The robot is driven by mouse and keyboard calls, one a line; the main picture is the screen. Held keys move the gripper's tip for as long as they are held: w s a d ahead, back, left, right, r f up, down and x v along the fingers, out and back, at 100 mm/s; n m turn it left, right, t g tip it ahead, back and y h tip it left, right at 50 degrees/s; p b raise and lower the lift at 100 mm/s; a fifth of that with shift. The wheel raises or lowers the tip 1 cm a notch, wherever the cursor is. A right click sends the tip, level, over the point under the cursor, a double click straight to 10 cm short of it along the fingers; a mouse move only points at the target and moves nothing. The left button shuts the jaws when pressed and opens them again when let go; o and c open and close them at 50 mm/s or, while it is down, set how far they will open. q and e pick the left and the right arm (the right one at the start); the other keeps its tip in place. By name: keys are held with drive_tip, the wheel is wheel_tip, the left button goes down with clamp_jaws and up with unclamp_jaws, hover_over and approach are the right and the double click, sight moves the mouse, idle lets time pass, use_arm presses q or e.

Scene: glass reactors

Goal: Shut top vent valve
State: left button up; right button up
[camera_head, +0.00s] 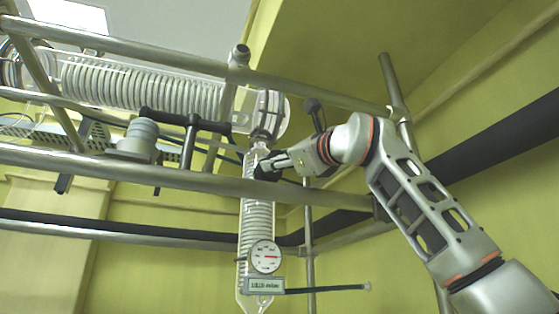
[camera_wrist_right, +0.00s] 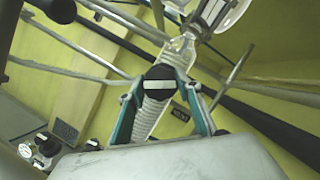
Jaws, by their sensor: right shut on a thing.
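My right gripper (camera_head: 275,168) reaches in from the right to the upper end of the vertical glass coil condenser (camera_head: 257,222). In the right wrist view its two teal-edged fingers (camera_wrist_right: 162,92) are shut on a dark round valve knob with a pale bar across it (camera_wrist_right: 160,84), which I take for the top vent valve. The knob sits in front of the glass neck, above the coil (camera_wrist_right: 153,115). The fingers hide part of the valve in the head view. My left gripper is not in view.
Metal frame rails (camera_head: 180,179) cross in front of the glassware. A horizontal coil condenser (camera_head: 140,85) lies at upper left. A round gauge (camera_head: 264,257) and a small display (camera_head: 265,285) sit low on the vertical condenser. A grey capped fitting (camera_head: 142,138) stands at left.

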drive_tip(key=shift+f+m+t+h+b, duration=0.1)
drive_tip(key=shift+m+t+h+b, duration=0.45)
drive_tip(key=shift+m, duration=0.55)
drive_tip(key=m+b, duration=0.1)
drive_tip(key=m, duration=0.1)
drive_tip(key=shift+m+t+h+b, duration=0.25)
drive_tip(key=shift+m+t+b, duration=0.1)
drive_tip(key=shift+m, duration=0.05)
drive_tip(key=shift+m+h+b, duration=0.3)
drive_tip(key=shift+m, duration=0.4)
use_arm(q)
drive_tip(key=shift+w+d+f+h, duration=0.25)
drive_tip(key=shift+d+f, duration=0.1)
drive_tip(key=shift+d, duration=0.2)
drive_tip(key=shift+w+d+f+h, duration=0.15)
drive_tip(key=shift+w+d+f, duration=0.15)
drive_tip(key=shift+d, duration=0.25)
use_arm(e)
drive_tip(key=shift+m+t, duration=0.3)
drive_tip(key=shift+m, duration=0.3)
drive_tip(key=shift+h, duration=0.3)
drive_tip(key=o, duration=1.1)
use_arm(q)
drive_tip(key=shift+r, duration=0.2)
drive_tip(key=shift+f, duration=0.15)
use_arm(e)
drive_tip(key=shift+v, duration=6)
